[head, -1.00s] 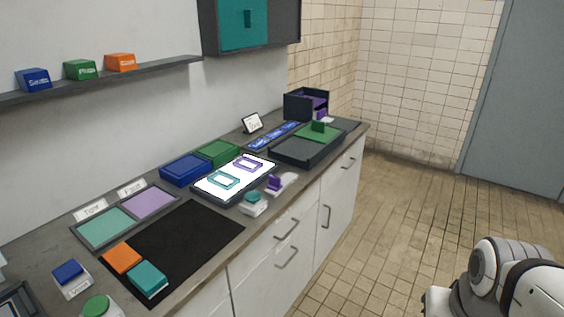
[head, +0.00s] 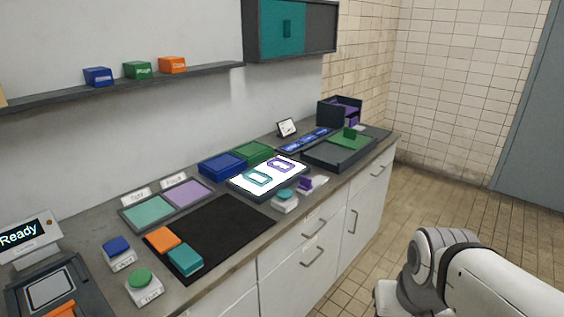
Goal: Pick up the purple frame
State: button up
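The purple frame (head: 281,164) is a small rectangular outline lying on a bright white panel (head: 240,184) with a dark rim, on the counter. A teal frame (head: 257,178) lies beside it, to its left and nearer. My arm shows at the lower right, apart from the counter. Its gripper fingers are not visible, so nothing shows of what they hold.
The counter (head: 232,259) carries a black mat (head: 222,226) with an orange block (head: 163,239) and a teal block (head: 186,260). Blue (head: 219,165) and green (head: 254,152) trays stand behind the panel. A dark tray (head: 322,154) stands to its right. The tiled floor (head: 440,195) right of the counter is clear.

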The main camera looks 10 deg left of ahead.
aim_at(284, 167)
jog(key=u, duration=0.05)
jog(key=i, duration=1)
jog(key=u, duration=0.1)
